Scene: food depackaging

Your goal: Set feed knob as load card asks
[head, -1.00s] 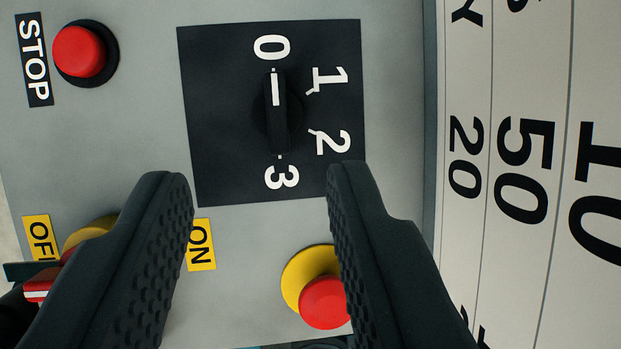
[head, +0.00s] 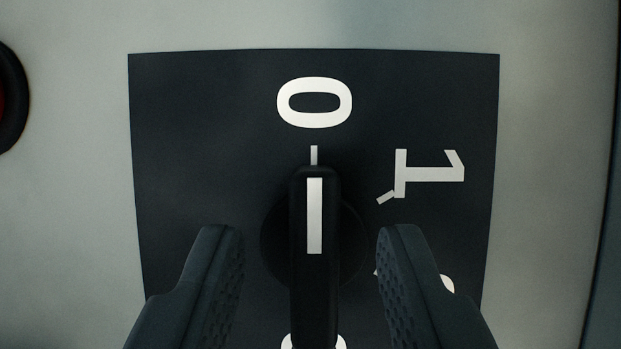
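The feed knob (head: 315,215) is a black bar handle on a round base, in the middle of a black dial plate (head: 190,130). Its white line points up at the 0 mark. The 1 mark shows at the upper right of the knob. The 2 is mostly hidden behind my right finger, and the 3 is mostly hidden behind the knob's lower end. My gripper (head: 312,240) is open, with one finger on each side of the knob bar and a gap on both sides. The load card does not show clearly in this view.
Part of a red button with a black collar (head: 12,98) shows at the left edge. A dark panel edge runs down the far right.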

